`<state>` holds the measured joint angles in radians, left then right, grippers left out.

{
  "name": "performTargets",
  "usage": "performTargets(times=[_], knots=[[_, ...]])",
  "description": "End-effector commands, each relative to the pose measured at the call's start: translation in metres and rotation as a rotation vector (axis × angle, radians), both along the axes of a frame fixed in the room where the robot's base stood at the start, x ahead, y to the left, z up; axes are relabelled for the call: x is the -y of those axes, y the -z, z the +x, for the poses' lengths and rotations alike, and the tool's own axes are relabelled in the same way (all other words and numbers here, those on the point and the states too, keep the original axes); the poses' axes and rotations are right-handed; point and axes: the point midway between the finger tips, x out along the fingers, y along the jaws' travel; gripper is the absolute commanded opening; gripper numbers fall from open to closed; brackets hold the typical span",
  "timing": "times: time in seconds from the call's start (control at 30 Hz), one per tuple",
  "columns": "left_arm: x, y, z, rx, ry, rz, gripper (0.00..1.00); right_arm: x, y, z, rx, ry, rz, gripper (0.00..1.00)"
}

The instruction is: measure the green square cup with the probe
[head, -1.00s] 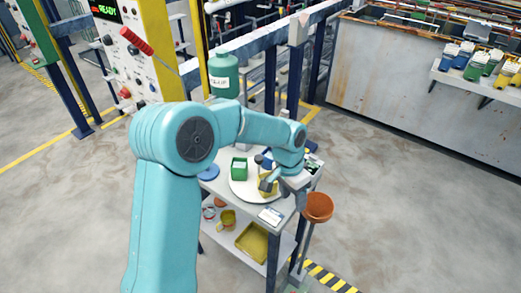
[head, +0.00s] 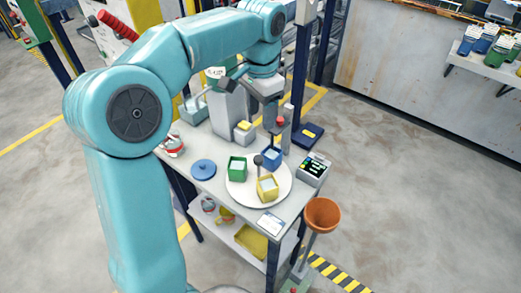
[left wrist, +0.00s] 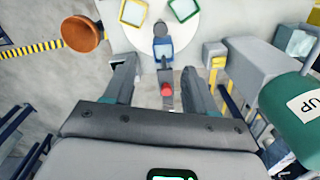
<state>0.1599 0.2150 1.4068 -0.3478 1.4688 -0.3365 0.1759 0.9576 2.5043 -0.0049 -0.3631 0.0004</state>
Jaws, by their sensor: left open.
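The green square cup (head: 237,168) stands on a round white plate (head: 242,196), with pale contents. Its green rim shows at the top of the left wrist view (left wrist: 183,9). A yellow square cup (head: 267,188) and a blue square cup (head: 271,156) share the plate, around a dark knob. My left gripper (head: 252,98) is open and empty, above the back of the table. In the left wrist view, a red-topped grey piece (left wrist: 166,90) shows between the fingers (left wrist: 159,86), seemingly below them. I cannot tell whether it is the probe. My right gripper is not in view.
A small meter with a lit display (head: 315,167) stands right of the plate. A blue lid (head: 203,169) lies left. A grey box with a yellow-trimmed block (head: 243,131) stands behind.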

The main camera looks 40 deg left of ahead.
Motion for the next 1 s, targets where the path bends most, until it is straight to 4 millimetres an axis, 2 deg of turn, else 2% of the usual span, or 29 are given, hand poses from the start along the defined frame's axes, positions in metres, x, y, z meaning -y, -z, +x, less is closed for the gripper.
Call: performTargets(times=[0.3,0.5,0.7,1.0], knots=[[0.000,0.076,-0.004,-0.006,0.000,-0.002,0.56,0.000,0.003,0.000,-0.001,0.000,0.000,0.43],[-0.002,0.117,-0.004,-0.004,-0.001,-0.001,0.56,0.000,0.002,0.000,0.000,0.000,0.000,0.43],[-0.003,0.140,-0.002,0.000,-0.001,-0.001,0.56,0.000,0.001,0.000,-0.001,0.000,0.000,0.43],[-0.004,0.146,0.000,0.001,-0.001,0.000,0.56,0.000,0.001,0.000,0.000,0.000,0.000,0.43]])
